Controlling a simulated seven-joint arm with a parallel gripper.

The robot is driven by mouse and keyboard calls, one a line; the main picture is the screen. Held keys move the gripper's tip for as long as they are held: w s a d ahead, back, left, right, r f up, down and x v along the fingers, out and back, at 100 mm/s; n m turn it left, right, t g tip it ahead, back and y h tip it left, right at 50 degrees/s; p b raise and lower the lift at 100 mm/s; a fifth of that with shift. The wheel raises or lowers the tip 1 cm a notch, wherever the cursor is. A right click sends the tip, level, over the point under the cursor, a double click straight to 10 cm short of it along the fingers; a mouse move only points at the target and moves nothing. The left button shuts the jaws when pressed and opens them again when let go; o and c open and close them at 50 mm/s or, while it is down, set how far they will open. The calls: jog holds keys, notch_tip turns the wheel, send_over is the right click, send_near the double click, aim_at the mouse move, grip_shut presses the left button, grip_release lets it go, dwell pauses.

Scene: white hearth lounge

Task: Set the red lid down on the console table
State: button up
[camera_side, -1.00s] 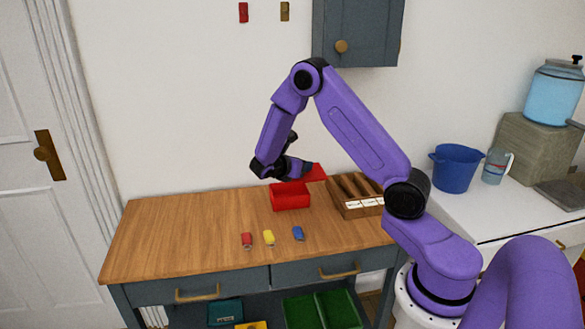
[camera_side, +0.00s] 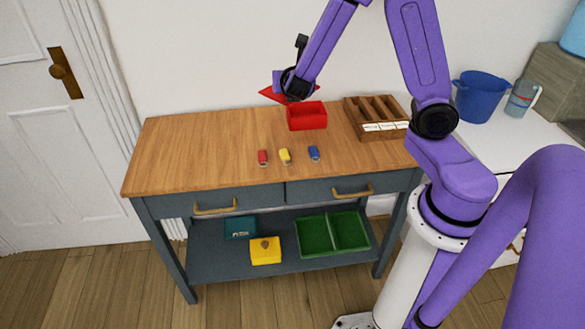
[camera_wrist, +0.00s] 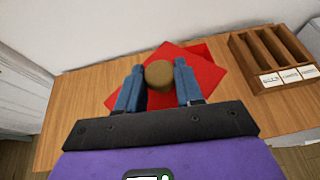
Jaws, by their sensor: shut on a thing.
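The red lid (camera_side: 270,92) is in my gripper, tilted in the side view, above the back of the console table (camera_side: 190,150). My gripper (camera_wrist: 158,70) is shut on the lid's round tan knob (camera_wrist: 159,74). In the wrist view the red lid (camera_wrist: 212,80) spreads out under the fingers. The open red box (camera_side: 307,119) stands on the tabletop just right of the lid; in the wrist view it is partly hidden behind the lid. The gap between lid and tabletop is hard to judge.
Red (camera_side: 263,158), yellow (camera_side: 285,156) and blue (camera_side: 314,153) small items lie toward the front of the tabletop. A wooden divided tray (camera_side: 372,119) stands at its right. The tabletop's left part is clear. The wall is close behind.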

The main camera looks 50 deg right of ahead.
jog(key=s+a+r+n+t+y, duration=0.2)
jog(key=a+n+y, duration=0.4)
jog(key=a, duration=0.4)
jog(key=shift+a+r+n+t, duration=0.3)
jog(key=shift+r+t, duration=0.25)
jog(key=shift+t, duration=0.45)
jog(key=shift+d, duration=0.1)
jog(key=d+f+m+g+h, duration=0.1)
jog(key=d+m+h, duration=0.1)
jog(key=d, duration=0.1)
jog(key=w+d+f+m+g+h, duration=0.1)
jog(key=d+m+h, duration=0.1)
jog(key=d, duration=0.1)
jog(key=w+d+f+m+g+h, duration=0.1)
jog(key=d+m, duration=0.1)
jog(key=d, duration=0.2)
jog(key=shift+g+h, duration=0.4)
jog(key=s+d+f+m+g+h, duration=0.2)
jog(key=d+m+g, duration=0.2)
jog(key=d, duration=0.2)
jog(key=s+d+f+m+g+h, duration=0.1)
jog(key=s+d+f+m+g, duration=0.1)
jog(key=d+m+g, duration=0.2)
jog(key=shift+s+d+f+m+g+h, duration=0.35)
jog(key=shift+d+g, duration=0.25)
jog(key=shift+d, duration=0.25)
jog(key=shift+r, duration=0.1)
